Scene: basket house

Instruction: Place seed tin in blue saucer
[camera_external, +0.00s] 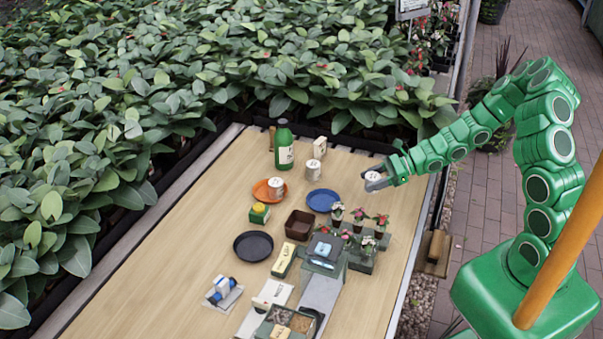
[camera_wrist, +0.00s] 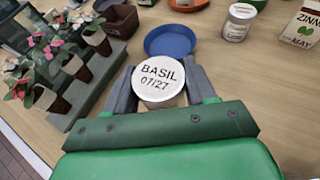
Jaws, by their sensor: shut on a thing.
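My gripper (camera_external: 376,180) is shut on a white-lidded seed tin (camera_external: 372,176), near the right edge of the table. In the wrist view the tin's lid (camera_wrist: 158,76) reads "BASIL 07/27" and sits between the two grey fingers (camera_wrist: 160,88). The lid faces the camera. The blue saucer (camera_external: 322,200) lies to the left of the gripper and looks empty. In the wrist view the saucer (camera_wrist: 170,40) is just beyond the tin, apart from it. I cannot tell how high the tin is above the table.
A second tin (camera_external: 313,170) and a seed packet (camera_external: 319,147) stand behind the saucer. An orange saucer (camera_external: 262,190) holds another tin (camera_external: 276,187). Potted flowers (camera_external: 359,219) and a brown square pot (camera_external: 299,224) are in front. Table between gripper and saucer looks clear.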

